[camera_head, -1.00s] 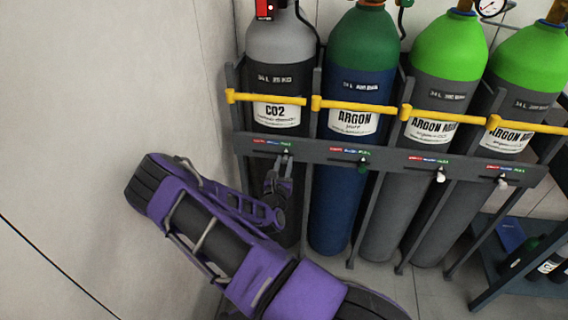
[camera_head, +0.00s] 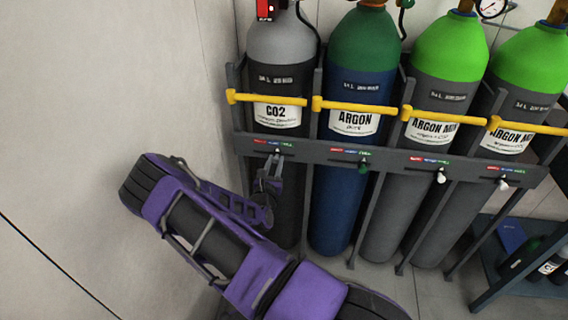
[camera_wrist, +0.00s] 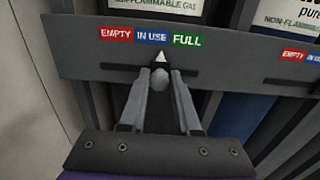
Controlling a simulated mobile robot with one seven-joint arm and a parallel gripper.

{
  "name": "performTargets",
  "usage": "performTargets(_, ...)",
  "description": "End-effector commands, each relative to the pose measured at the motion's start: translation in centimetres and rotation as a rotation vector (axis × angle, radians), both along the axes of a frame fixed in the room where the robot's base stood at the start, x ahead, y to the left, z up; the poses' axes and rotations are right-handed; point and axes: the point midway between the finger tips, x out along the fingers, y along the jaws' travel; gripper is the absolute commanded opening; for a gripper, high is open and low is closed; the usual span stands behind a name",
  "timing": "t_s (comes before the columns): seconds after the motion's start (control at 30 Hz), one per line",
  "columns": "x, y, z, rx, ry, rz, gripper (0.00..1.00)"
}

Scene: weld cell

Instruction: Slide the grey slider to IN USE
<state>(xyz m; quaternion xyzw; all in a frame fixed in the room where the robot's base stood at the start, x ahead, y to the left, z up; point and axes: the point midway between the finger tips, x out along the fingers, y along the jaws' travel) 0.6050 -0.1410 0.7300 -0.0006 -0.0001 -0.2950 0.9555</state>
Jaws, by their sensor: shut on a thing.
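The grey slider (camera_wrist: 161,80) is a rounded knob with a white pointer on the rack's grey rail, below the EMPTY / IN USE / FULL label strip. In the wrist view its pointer is under the right part of the blue IN USE label (camera_wrist: 151,38), near the edge of the green FULL label (camera_wrist: 187,41). The red EMPTY label (camera_wrist: 116,34) is further left. My gripper (camera_wrist: 164,76) is shut on the slider, one finger on each side. In the head view my gripper (camera_head: 270,172) is at the rail below the CO2 cylinder (camera_head: 281,80), and hides most of the slider.
A green slider (camera_head: 363,167) and two white sliders (camera_head: 440,176) sit to the right along the same rail (camera_head: 320,151). Yellow bars (camera_head: 350,106) cross the cylinders above. A pale wall (camera_head: 150,80) stands close on the left. A dark cart (camera_head: 520,265) is at the lower right.

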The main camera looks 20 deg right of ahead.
Motion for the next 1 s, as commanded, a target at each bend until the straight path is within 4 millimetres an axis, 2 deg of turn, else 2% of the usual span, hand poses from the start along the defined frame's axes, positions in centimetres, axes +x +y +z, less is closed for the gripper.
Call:
performTargets(0.03,0.6,1.0,0.0,0.004,-0.003,0.01,0.0)
performTargets(0.1,0.8,1.3,0.0,0.004,-0.001,0.009,0.0)
performTargets(0.37,0.7,1.2,0.0,0.002,0.0,0.007,0.0)
performTargets(0.4,0.7,1.2,0.0,0.002,0.0,0.007,0.38)
performTargets(0.53,0.7,1.2,0.0,0.002,0.0,0.006,0.61)
performTargets(0.87,0.6,1.2,0.0,0.001,0.0,0.005,0.61)
performTargets(1.0,-0.5,2.0,0.1,0.001,0.002,0.006,0.61)
